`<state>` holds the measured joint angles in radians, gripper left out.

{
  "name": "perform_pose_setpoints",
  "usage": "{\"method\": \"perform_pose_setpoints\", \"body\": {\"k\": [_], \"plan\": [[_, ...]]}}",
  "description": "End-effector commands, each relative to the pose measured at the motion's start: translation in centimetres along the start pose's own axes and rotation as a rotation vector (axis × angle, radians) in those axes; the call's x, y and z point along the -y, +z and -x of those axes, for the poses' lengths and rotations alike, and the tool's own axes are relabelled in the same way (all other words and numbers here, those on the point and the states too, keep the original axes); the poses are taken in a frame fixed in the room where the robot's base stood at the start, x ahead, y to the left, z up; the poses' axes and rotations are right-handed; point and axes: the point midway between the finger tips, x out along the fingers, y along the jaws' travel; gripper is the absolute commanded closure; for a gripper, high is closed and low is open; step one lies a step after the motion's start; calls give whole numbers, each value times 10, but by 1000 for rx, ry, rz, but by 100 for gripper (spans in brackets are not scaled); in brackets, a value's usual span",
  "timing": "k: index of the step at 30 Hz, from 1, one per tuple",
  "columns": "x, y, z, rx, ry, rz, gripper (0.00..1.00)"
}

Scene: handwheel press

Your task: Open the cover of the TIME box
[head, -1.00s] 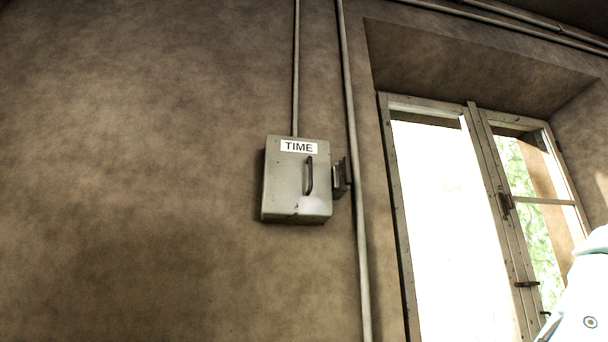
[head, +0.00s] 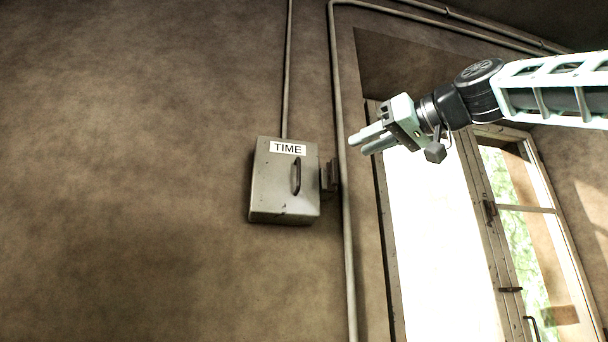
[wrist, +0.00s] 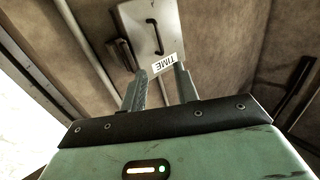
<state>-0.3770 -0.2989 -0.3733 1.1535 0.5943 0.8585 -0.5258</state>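The TIME box (head: 272,200) is a grey metal box on the wall, left of centre in the head view. Its cover is shut and carries a white TIME label (head: 288,148) and a dark upright handle (head: 296,176) toward its right side. In the wrist view the box (wrist: 138,26) appears upside down beyond the fingers, with its handle (wrist: 155,36) visible. My gripper (head: 360,143) is to the right of the box and a little higher, its fingers pointing left. In the wrist view the fingers (wrist: 160,86) are apart with nothing between them.
A small bracket or lever (head: 330,178) sits at the box's right side. A vertical pipe (head: 343,230) runs just right of it, and a thinner pipe (head: 287,70) rises above the box. A bright window (head: 435,250) is at the right. The wall left of the box is clear.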

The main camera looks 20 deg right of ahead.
Motion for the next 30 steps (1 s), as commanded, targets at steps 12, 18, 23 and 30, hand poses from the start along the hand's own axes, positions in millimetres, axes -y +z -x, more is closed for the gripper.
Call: {"method": "perform_pose_setpoints", "body": {"k": [12,18,23,30], "plan": [[-1,-12,-41,-12,1,5,70],[-2,-11,-83,-11,3,6,70],[-2,-11,-116,-12,4,6,70],[-2,-11,-155,-13,4,6,70]]}}
